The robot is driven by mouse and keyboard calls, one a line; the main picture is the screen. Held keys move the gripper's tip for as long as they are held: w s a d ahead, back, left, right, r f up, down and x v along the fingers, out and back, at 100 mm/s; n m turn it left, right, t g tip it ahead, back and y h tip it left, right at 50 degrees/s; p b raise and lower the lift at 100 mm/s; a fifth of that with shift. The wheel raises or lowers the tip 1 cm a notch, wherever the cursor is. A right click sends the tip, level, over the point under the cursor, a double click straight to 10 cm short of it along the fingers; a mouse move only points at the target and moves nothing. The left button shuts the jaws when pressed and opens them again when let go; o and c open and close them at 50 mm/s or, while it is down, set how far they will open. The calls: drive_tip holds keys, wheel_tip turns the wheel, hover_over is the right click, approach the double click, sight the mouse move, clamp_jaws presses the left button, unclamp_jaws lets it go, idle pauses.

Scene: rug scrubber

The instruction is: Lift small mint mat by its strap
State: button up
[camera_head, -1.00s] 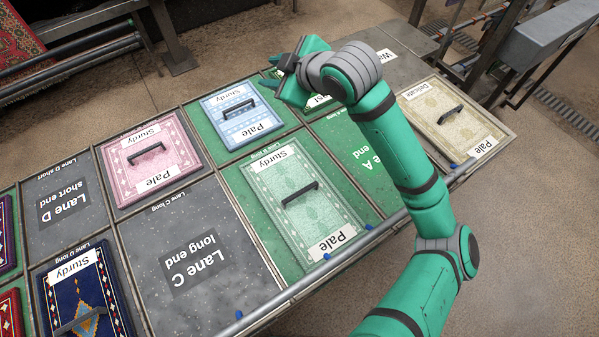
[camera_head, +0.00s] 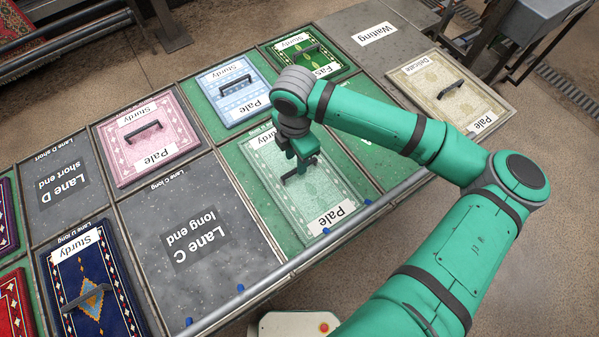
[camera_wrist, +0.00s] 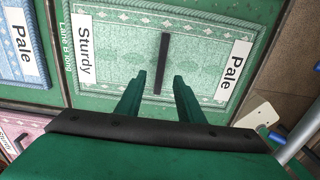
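The mint mat (camera_head: 329,195) lies flat in a green bay, with "Sturdy" and "Pale" labels at its two ends. Its dark strap (camera_wrist: 162,63) stands across its middle in the wrist view. My gripper (camera_head: 300,168) is over the mat, close to the strap and partly hiding it in the head view. In the wrist view my gripper (camera_wrist: 158,82) is open and empty, with one finger to each side of the strap's line. The strap appears beyond the fingertips; I cannot tell the exact gap.
A blue mat (camera_head: 237,92) and a dark green mat (camera_head: 309,55) lie in bays behind. A pink mat (camera_head: 147,136) is at the left, a beige "Delicate" mat (camera_head: 450,92) at the right. The Lane C bay (camera_head: 198,240) is empty. A grey rail (camera_head: 335,236) runs along the front edge.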

drive_tip(key=shift+f, duration=3.1)
clamp_jaws()
